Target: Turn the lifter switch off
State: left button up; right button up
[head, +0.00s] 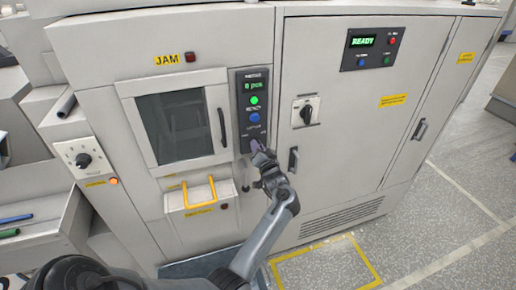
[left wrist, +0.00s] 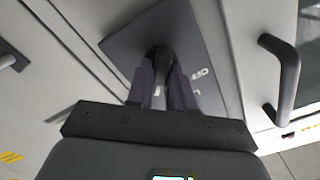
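A narrow dark control panel (head: 254,108) on the machine front carries a green "0 pcs" display, a green button and a blue button. My left gripper (head: 260,152) is at its lower end and covers that part in the head view. In the left wrist view the gripper's two dark fingers (left wrist: 163,84) stand close together on both sides of a dark switch knob (left wrist: 161,54) on the panel and appear closed on it. The knob's setting is hidden. My right gripper is not in view.
A rotary switch (head: 84,159) sits on the plate at left, and another (head: 306,110) on the right cabinet. A windowed door (head: 130,110) is left of the panel. A cabinet handle (head: 293,159) stands close right of my gripper. A yellow handle (head: 199,192) is below left.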

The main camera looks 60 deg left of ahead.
pick_arm(q)
grip_shut()
jog(key=shift+n, duration=0.3)
jog(key=n+b, duration=0.2)
jog(key=n, duration=0.3)
jog(key=n+b, duration=0.3)
jog(key=n, duration=0.2)
jog(key=n+b, duration=0.3)
jog(key=n, duration=0.2)
jog(key=shift+s+f, duration=0.2)
jog(key=shift+s, duration=0.05)
jog(key=shift+n, duration=0.3)
